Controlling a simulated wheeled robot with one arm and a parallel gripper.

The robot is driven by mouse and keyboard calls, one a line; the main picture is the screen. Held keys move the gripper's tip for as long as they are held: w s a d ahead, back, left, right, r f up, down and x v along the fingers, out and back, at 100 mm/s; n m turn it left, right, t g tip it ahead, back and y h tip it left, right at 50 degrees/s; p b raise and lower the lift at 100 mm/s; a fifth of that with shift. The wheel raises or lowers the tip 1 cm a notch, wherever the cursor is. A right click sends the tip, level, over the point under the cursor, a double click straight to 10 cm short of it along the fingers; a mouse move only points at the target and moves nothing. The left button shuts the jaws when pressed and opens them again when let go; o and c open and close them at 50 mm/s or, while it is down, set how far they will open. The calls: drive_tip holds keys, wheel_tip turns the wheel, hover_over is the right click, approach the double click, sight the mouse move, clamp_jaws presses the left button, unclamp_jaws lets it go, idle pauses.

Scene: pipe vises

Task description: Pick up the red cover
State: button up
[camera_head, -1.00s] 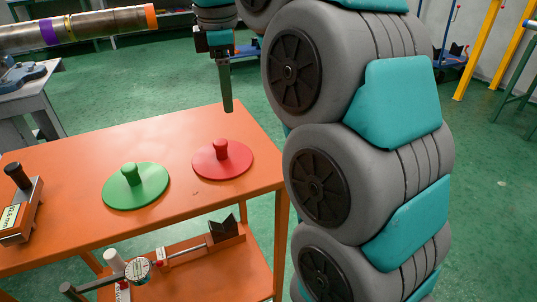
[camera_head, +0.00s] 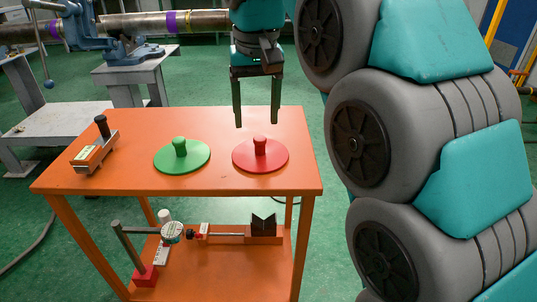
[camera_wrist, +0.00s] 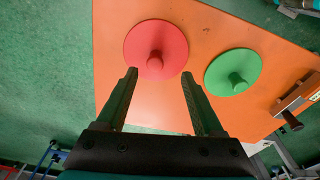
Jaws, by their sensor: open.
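The red cover (camera_head: 262,157) is a flat round disc with a red knob in its middle. It lies on the orange table (camera_head: 218,182), towards the right side. My gripper (camera_head: 256,124) points down with two dark fingers apart and nothing between them. In the head view its tips appear just above and behind the red cover's knob. In the wrist view the red cover (camera_wrist: 155,47) lies beyond the fingertips, more in line with the left-hand finger, and my gripper (camera_wrist: 159,80) is open and empty. The cover is fully visible in the head view.
A green cover (camera_head: 182,157) with a knob lies left of the red one, with a small gap. A block tool with a black knob (camera_head: 95,150) sits at the table's left. Gauge tools (camera_head: 172,233) stand on the lower shelf. Pipes in vises (camera_head: 140,25) are behind.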

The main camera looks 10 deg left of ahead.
sight(260, 138)
drive_tip(key=shift+w+f+b, duration=0.15)
drive_tip(key=shift+f+b, duration=0.3)
drive_tip(key=shift+f, duration=0.55)
drive_tip(key=shift+f, duration=0.15)
drive_tip(key=shift+w+d+f, duration=0.1)
drive_tip(key=shift+w+f, duration=0.15)
drive_tip(key=shift+f, duration=0.65)
drive_tip(key=shift+w+f+p, duration=0.15)
drive_tip(key=shift+w+f, duration=0.05)
drive_tip(key=shift+f, duration=0.6)
drive_tip(key=shift+w+f+p, duration=0.15)
drive_tip(key=shift+f, duration=0.65)
clamp_jaws()
